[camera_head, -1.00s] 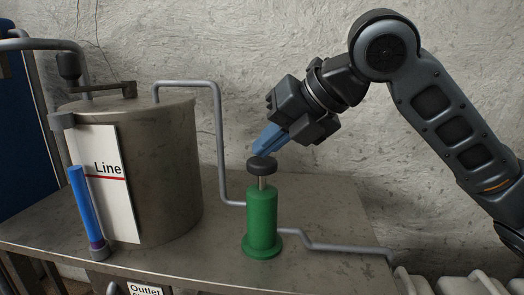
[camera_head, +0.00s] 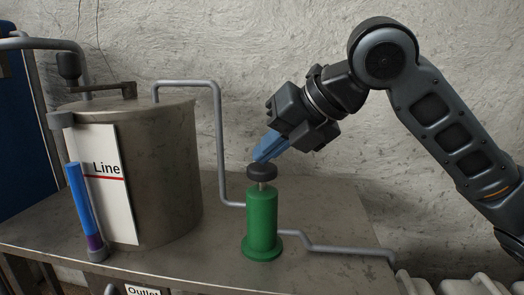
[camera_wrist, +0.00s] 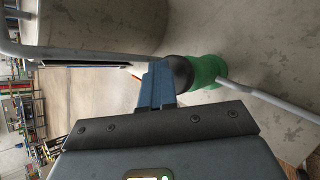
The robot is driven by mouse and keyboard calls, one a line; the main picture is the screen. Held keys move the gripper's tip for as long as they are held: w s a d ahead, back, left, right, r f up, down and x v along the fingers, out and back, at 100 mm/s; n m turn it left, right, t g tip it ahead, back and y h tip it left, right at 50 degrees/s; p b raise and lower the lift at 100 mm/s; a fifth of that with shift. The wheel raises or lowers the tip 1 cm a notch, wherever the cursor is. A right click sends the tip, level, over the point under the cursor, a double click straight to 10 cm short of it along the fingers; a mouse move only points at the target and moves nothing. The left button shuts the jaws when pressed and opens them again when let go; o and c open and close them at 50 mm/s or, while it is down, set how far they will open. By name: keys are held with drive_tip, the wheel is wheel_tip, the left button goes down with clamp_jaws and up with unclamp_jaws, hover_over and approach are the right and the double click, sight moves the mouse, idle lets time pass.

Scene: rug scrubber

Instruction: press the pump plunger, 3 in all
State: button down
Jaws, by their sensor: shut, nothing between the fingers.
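The green pump (camera_head: 262,220) stands upright on the metal table. Its black plunger knob (camera_head: 262,171) sits on a short bare length of silver rod. My gripper (camera_head: 262,158) is shut and empty, its blue fingertips at the top of the knob, tilted in from the upper right; they look to be touching it. In the wrist view, the blue fingers (camera_wrist: 152,90) are closed together beside the black knob (camera_wrist: 179,75), with the green body (camera_wrist: 207,70) beyond it.
A large metal tank (camera_head: 165,170) with a "Line" label (camera_head: 108,185) and a blue tube (camera_head: 83,205) stands left of the pump. A grey pipe (camera_head: 219,140) rises between them. The table (camera_head: 330,215) is clear right of the pump, apart from a low pipe (camera_head: 340,249).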

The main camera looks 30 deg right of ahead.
sight(268, 167)
drive_tip(key=shift+f, duration=0.25)
idle(0.4)
drive_tip(key=shift+r+p, duration=1.45)
drive_tip(key=shift+r, duration=0.9)
wheel_tip(268, 167, up, 5)
drive_tip(key=p, duration=0.3)
drive_tip(key=shift+p, duration=0.3)
idle(1.2)
